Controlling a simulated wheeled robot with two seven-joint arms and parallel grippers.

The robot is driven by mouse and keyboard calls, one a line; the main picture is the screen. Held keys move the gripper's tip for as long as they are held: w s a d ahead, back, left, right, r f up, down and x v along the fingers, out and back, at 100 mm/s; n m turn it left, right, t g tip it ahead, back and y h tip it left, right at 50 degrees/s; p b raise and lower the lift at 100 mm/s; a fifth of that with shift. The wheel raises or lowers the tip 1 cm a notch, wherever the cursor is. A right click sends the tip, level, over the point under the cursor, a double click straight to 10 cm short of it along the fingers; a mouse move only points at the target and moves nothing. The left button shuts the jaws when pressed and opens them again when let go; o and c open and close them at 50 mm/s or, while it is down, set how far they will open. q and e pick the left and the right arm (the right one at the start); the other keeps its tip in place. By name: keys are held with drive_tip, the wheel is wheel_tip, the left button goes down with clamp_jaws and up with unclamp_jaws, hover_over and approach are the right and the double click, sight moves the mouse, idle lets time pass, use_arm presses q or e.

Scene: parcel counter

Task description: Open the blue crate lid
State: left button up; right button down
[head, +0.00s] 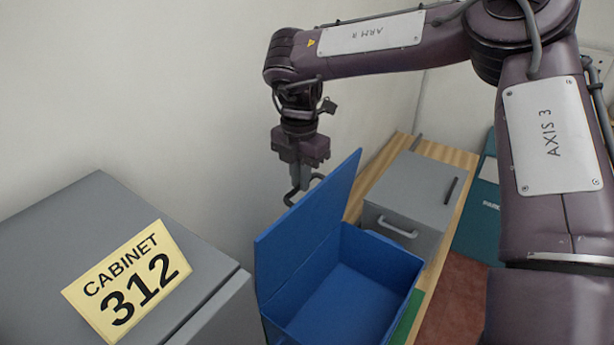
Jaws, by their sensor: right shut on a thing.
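The blue crate (362,305) stands with its inside showing, and no objects can be seen in the visible part. Its blue lid (308,235) stands raised, tilted steeply up along the crate's left side. My right gripper (302,193) reaches down from above at the lid's upper left edge, on the far side of it. It is shut on the lid; the exact place of the grip is partly hidden behind the panel. My left gripper is not in view.
A grey cabinet (215,285) with a yellow "CABINET 312" sign (128,278) stands at the left. A grey box (412,192) with a handle is right behind the crate on the wooden counter (450,155). A teal item (478,220) and a brown mat (455,300) lie further right.

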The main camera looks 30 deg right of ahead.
drive_tip(key=shift+f, duration=0.15)
drive_tip(key=c, duration=1.5)
unclamp_jaws()
wheel_tip(320, 180, up, 8)
drive_tip(key=shift+f, duration=0.1)
drive_tip(key=shift+a, duration=0.1)
